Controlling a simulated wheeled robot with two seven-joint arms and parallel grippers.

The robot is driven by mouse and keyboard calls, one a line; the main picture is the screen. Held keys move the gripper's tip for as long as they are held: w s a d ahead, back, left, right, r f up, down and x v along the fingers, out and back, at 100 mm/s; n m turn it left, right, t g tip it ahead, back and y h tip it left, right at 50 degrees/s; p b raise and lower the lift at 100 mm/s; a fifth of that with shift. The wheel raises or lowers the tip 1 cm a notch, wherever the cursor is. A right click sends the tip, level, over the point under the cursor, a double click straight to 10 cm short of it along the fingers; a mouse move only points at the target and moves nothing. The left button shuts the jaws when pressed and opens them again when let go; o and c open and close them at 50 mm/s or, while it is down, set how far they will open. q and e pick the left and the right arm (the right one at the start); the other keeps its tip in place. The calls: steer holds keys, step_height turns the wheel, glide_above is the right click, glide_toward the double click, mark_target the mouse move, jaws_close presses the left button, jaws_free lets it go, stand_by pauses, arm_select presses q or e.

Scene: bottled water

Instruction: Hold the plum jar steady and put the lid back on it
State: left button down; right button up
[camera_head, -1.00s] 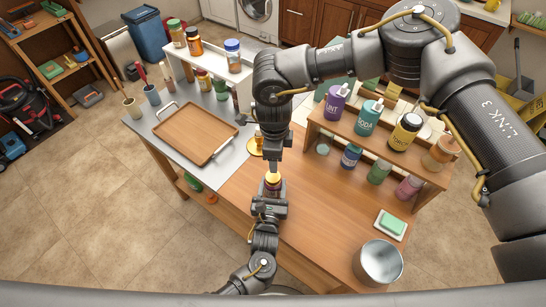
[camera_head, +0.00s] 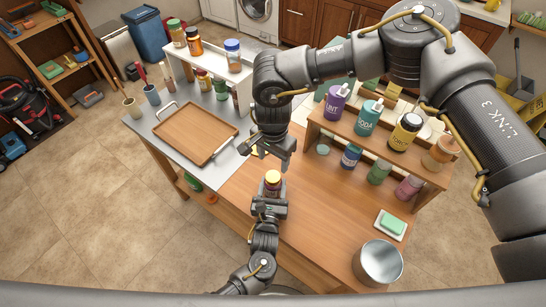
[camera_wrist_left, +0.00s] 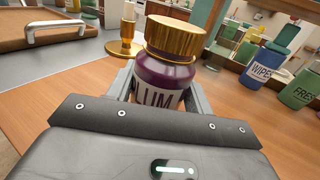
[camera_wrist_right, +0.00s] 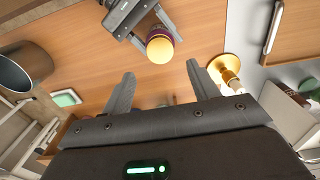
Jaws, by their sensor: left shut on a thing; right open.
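The plum jar (camera_wrist_left: 163,78) is dark purple with a white label, and stands upright between the fingers of my left gripper (camera_wrist_left: 160,98). My left gripper is shut on it, low on its body. The gold lid (camera_wrist_left: 174,38) sits on the jar's mouth. From above, the lid (camera_wrist_right: 160,50) covers the jar's top; I cannot tell how tightly it is seated. In the head view the lid (camera_head: 272,176) shows just above my left gripper. My right gripper (camera_wrist_right: 160,72) is open and empty, above the jar and apart from the lid.
A gold stand (camera_wrist_left: 125,38) is on the table behind the jar. A wooden tray (camera_head: 196,133) lies to the left. A shelf (camera_head: 425,172) with several jars stands to the right. A green sponge on a dish (camera_head: 392,224) and a metal pot (camera_head: 378,262) are front right.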

mark_target(273, 176)
steer(key=shift+f, duration=4)
steer(key=shift+c, duration=0.2)
